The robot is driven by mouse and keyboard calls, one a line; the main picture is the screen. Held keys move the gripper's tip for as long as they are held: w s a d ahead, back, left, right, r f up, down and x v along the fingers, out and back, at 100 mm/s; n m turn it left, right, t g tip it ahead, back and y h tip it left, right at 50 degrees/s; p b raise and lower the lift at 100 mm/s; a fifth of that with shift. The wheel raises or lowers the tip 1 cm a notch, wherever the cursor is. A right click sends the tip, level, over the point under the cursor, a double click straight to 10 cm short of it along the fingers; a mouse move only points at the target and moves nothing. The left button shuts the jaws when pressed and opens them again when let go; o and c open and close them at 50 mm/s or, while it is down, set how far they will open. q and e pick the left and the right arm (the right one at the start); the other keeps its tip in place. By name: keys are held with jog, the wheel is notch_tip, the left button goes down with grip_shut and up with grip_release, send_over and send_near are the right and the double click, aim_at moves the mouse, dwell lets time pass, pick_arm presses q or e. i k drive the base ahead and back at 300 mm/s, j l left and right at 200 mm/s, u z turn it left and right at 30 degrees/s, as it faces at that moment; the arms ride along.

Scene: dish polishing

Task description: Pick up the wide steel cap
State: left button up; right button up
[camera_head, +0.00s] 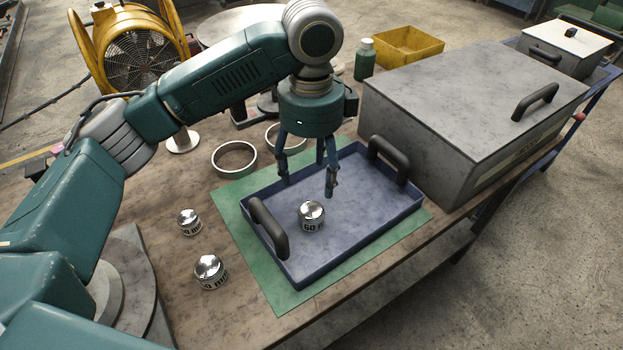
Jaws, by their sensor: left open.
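Three shiny steel caps with dark printed labels show. One cap (312,215) stands in the blue tray (345,245), near its middle. A smaller-looking cap (189,222) and a larger-looking cap (210,271) stand on the wooden table left of the tray. I cannot tell for sure which is the wide one. My left gripper (307,186) points down over the tray's far left part, fingers spread, empty. It is just behind the cap in the tray and appears apart from it. My right gripper is not in view.
The tray has two dark handles and sits on a green mat (232,205). Metal rings (234,172) lie behind it. A large grey lidded box (470,95) stands at the right, a green bottle (364,60) and yellow bin (410,45) behind. A yellow fan (135,60) is at the back left.

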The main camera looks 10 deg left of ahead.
aim_at(209, 271)
jog(key=u, duration=1.3)
